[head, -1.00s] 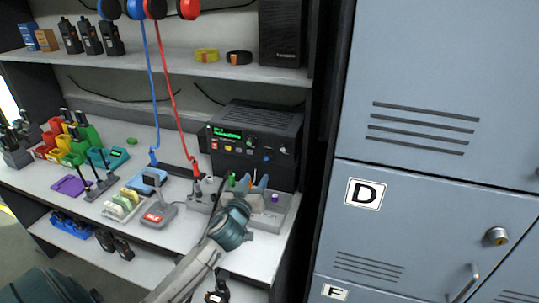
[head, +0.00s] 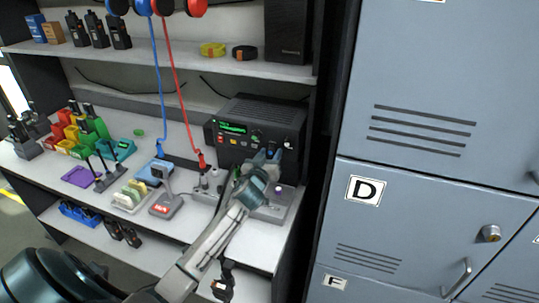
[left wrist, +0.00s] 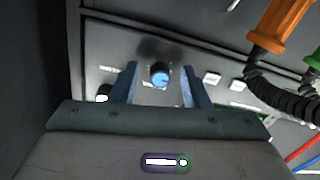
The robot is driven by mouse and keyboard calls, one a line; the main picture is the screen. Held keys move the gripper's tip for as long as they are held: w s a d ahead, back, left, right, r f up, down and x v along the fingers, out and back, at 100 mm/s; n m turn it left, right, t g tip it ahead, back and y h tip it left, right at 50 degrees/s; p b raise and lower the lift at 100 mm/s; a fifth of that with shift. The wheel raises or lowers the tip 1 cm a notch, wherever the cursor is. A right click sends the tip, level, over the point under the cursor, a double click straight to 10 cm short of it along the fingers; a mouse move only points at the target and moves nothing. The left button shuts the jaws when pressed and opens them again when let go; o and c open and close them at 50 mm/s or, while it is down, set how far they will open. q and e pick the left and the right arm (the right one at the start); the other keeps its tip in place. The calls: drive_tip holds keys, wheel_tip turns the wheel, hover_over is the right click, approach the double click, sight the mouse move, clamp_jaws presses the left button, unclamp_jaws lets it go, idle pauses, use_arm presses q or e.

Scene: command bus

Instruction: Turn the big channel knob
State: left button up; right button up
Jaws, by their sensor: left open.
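The black radio unit (head: 228,147) with a lit green display stands at the right end of the desk. My left gripper (head: 267,153) is at the lower right of its front panel, hiding part of it. In the left wrist view, a dark round knob with a blue face (left wrist: 160,75) lies between the tips of my open left gripper (left wrist: 158,82), with a gap to each finger. I cannot tell if this is the big channel knob. Another dark knob (left wrist: 103,92) is partly hidden by the left finger. My right gripper is not in view.
Orange (left wrist: 281,22) and green connectors with dark coiled cords hang close right of the left gripper. Blue (head: 159,90) and red (head: 178,95) cables hang left of the radio. Grey lockers (head: 435,190) bound the right side.

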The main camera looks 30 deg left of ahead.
use_arm(q)
drive_tip(key=shift+c, duration=0.4)
drive_tip(key=c, duration=0.7)
clamp_jaws()
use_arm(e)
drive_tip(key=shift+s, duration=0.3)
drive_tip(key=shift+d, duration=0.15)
